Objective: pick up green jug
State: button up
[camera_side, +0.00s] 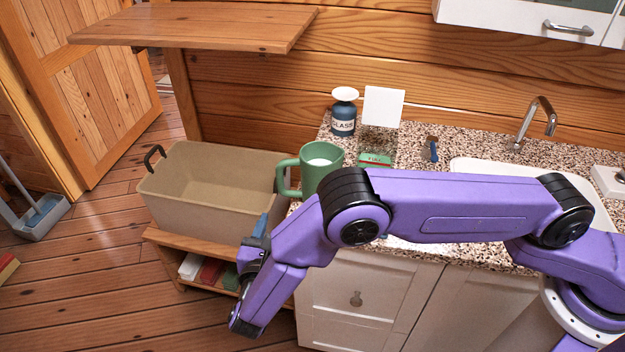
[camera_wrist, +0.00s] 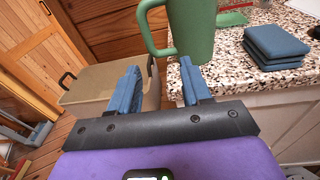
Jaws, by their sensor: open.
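The green jug (camera_side: 318,166) stands upright at the left end of the speckled counter, its handle pointing left, with something white inside its top. In the wrist view the jug (camera_wrist: 192,28) is ahead of and above the fingertips, with its handle on the left. My gripper (camera_wrist: 158,84) has blue fingers spread apart with nothing between them. In the side view my gripper (camera_side: 257,232) is left of the counter's front corner, lower than the jug and apart from it. My arm hides the counter just in front of the jug.
A beige bin (camera_side: 205,192) stands on a low wooden shelf left of the counter. A blue jar (camera_side: 343,119), a white card (camera_side: 383,106) and a sink (camera_side: 480,165) are on the counter. Folded blue cloths (camera_wrist: 275,47) lie right of the jug. A wooden shelf board (camera_side: 195,25) juts out above.

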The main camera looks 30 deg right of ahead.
aim_at(280, 186)
jog(key=shift+n+t, duration=0.7)
jog(key=shift+t, duration=0.2)
jog(key=x, duration=0.3)
jog(key=f+x, duration=0.1)
jog(key=x, duration=0.3)
jog(key=w+a+f+x, duration=0.1)
jog(key=x, duration=0.2)
jog(key=shift+w+d+f, duration=0.1)
jog(key=shift+w+d, duration=0.1)
jog(key=shift+w, duration=0.05)
jog(key=shift+x, duration=2.65)
grip_shut()
